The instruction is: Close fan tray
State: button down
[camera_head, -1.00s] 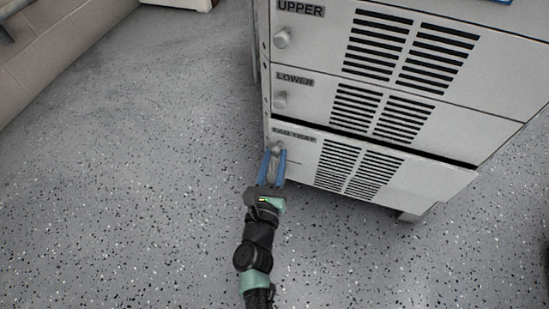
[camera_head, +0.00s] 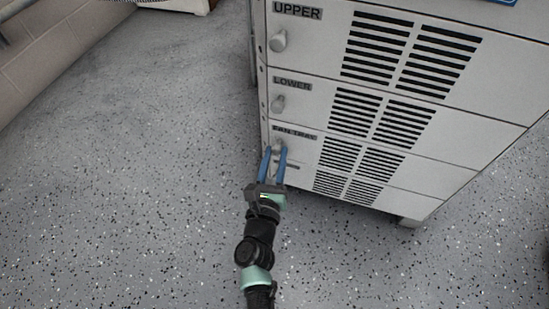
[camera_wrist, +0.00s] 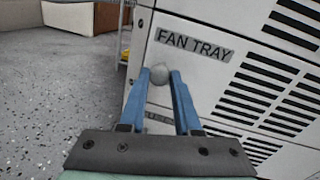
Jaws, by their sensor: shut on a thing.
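The fan tray (camera_head: 312,152) is the labelled lower panel of the grey cabinet, below the panel marked LOWER. In the head view its front now looks level with the panels around it. Its round grey knob (camera_wrist: 159,74) sits at the panel's left side, just below the FAN TRAY label (camera_wrist: 194,44). My gripper (camera_head: 273,150) has its blue fingers on either side of the knob and is shut on it. The wrist view also shows my gripper (camera_wrist: 160,82) with the knob between its fingertips.
Above are the UPPER panel (camera_head: 330,45) and the LOWER panel (camera_head: 308,98), each with a knob and vent slots. A cabinet foot (camera_head: 410,222) stands on the speckled floor. The floor (camera_head: 130,190) left of the cabinet is clear up to a block wall (camera_head: 50,55).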

jog(key=c, duration=0.6)
grip_release()
jog(key=shift+w, duration=0.1)
jog(key=s+p, duration=0.1)
jog(key=s, duration=0.3)
jog(key=s+a+p, duration=0.1)
jog(key=s, duration=0.3)
jog(key=s+a+p, duration=0.1)
jog(key=s+p, duration=0.1)
jog(key=s, duration=0.2)
jog(key=shift+s+a, duration=0.15)
jog(key=shift+s, duration=0.25)
